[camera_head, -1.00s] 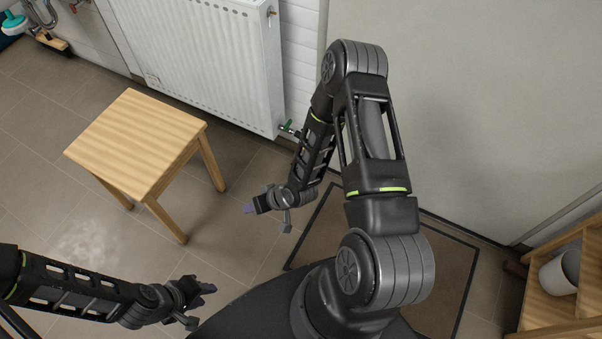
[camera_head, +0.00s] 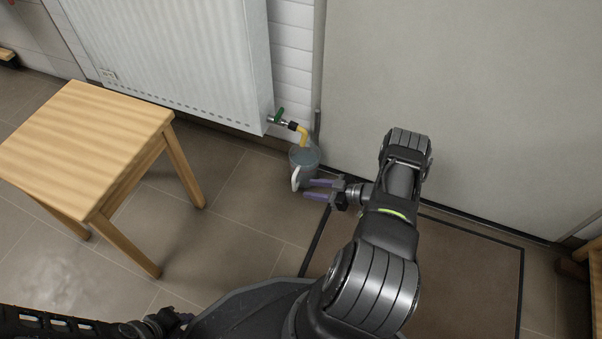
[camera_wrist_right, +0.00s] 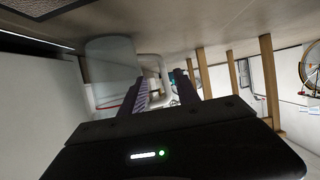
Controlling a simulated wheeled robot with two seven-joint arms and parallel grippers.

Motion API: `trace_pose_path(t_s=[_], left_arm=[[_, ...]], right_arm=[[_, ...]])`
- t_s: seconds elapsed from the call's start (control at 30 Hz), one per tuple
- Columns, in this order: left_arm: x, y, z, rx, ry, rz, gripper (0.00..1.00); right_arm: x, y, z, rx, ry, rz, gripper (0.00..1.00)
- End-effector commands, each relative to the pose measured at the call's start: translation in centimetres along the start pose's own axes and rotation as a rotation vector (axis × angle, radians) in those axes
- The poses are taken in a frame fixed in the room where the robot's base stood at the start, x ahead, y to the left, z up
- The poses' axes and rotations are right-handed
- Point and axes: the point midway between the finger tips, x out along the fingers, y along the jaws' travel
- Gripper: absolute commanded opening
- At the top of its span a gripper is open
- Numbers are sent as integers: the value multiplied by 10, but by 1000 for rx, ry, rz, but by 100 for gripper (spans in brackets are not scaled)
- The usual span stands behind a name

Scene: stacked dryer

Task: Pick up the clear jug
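The clear jug (camera_head: 303,157) stands upright on the floor under the radiator valve, with its white handle (camera_head: 296,178) facing the front left. It also shows in the right wrist view as a see-through cylinder (camera_wrist_right: 108,62), its handle appearing ahead between the fingers. My right gripper (camera_head: 307,189) is open and empty. Its purple fingers point left, close to the jug's lower right side and handle; contact cannot be told. In the wrist view the fingers (camera_wrist_right: 162,84) are spread apart. My left gripper (camera_head: 180,320) is at the bottom edge; its fingers are too small to judge.
A yellow hose (camera_head: 302,135) hangs from the green-handled valve (camera_head: 280,116) into or just above the jug. A white radiator (camera_head: 170,60) is behind. A wooden stool (camera_head: 85,140) stands left. A brown mat (camera_head: 460,270) lies right. Floor between stool and jug is clear.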

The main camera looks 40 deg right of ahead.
Motion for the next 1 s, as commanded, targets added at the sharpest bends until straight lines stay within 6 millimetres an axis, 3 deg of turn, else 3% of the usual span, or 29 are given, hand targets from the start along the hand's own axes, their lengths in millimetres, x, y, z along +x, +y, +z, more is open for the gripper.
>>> trace_pose_path(t_s=[0.27, 0.5, 0.83, 1.0], left_arm=[[0, 0, 0, 0, 0, 0, 34], [7, -2, -1, 0, 1, 2, 34], [7, -3, -1, 0, 1, 2, 34], [17, -6, -1, -1, 1, 3, 34]], right_arm=[[3, 0, -1, 0, 0, 0, 38], [26, -1, 0, 0, 1, -1, 38], [28, -1, 0, 1, 0, 0, 38], [47, -3, 3, 1, 2, -1, 38]])
